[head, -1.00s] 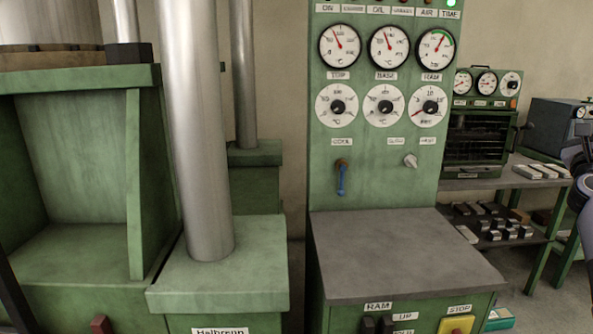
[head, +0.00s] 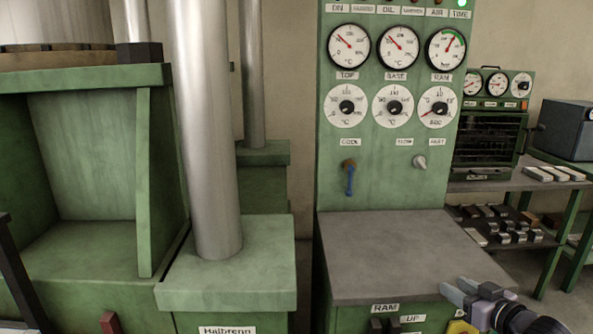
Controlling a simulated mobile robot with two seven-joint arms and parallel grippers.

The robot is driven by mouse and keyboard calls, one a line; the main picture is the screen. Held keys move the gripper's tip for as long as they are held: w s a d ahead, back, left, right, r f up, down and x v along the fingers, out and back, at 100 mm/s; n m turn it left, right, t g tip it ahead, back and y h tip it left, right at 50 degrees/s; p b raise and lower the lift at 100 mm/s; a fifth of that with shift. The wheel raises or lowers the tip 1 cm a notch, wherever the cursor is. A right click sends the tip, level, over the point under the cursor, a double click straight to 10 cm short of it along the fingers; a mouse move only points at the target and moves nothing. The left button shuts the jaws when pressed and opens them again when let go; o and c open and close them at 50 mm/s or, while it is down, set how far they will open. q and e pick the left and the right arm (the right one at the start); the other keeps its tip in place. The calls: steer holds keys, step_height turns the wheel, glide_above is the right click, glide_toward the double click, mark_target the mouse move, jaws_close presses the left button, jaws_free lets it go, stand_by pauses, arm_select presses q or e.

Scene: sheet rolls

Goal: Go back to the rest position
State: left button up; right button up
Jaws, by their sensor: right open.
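My right gripper (head: 459,289) comes in from the lower right in the head view. Its two grey fingers are apart with nothing between them. It appears in front of the right front corner of the grey console top (head: 400,250), and it partly covers the yellow stop button plate (head: 460,327). I cannot tell how far it is from the console. My left gripper is not in view.
The green control panel (head: 393,160) with gauges and knobs rises behind the console. A green press with a steel column (head: 210,130) stands at the left. A shelf (head: 510,184) with an oven and metal blocks stands at the right.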

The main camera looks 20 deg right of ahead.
steer(key=s+a+f+n+g+y, duration=0.1)
steer(key=s+a+f+n+g, duration=0.2)
steer(key=s+a+f+n, duration=0.45)
steer(key=s+a+f+n+g, duration=0.3)
steer(key=s+a+f, duration=0.2)
steer(key=s+f, duration=0.6)
steer(key=s+a+m+t+y+p, duration=0.1)
steer(key=a+m, duration=0.7)
steer(key=a, duration=0.8)
steer(key=shift+s+r+m+p, duration=0.3)
steer(key=shift+s+r+m, duration=0.05)
steer(key=shift+s+r, duration=0.05)
